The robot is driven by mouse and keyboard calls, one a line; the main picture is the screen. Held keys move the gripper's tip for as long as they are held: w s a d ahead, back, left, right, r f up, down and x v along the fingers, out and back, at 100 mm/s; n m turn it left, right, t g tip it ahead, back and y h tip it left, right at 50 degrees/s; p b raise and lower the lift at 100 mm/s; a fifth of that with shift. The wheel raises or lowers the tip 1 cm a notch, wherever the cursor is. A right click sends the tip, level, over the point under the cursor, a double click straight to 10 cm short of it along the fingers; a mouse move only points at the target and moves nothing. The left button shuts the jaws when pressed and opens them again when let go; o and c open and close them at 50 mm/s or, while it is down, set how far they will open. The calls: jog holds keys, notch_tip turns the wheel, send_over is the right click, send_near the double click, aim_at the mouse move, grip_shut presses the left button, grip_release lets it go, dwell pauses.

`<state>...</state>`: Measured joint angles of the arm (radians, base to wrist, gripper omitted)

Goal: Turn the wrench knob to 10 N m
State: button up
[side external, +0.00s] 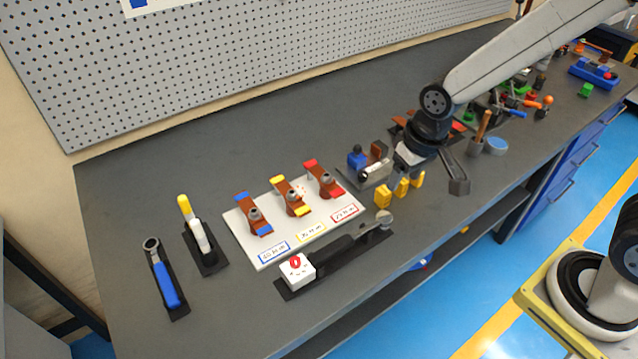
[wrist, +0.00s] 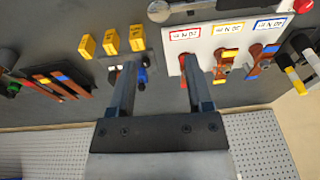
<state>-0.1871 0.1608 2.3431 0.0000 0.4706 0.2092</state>
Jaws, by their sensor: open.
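The torque wrench (side external: 345,248) lies along the front of the bench in a black holder, with its round grey head at the right end. At its left end is a white block-shaped knob (side external: 299,272) with a red ring-like mark and small dark marks on top; its setting is too small to read surely.
A white board (side external: 240,236) behind the wrench carries blue, yellow and red marked busbar pieces with labels. Yellow blocks (side external: 383,195) and a blue-and-brown vise-like fixture (side external: 368,163) stand near my gripper. The bench's front-left is clear.

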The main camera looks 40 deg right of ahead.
jog(key=w+a+g, duration=0.1)
jog(key=w+a, duration=0.2)
jog(key=a, duration=0.7)
jog(key=g, duration=0.1)
send_over(295, 260)
notch_tip(295, 260, down, 2)
jog(key=shift+f+m, duration=0.25)
jog(key=shift+m, duration=0.15)
jog(key=shift+f, duration=0.1)
jog(key=shift+f, duration=3.8)
grip_shut()
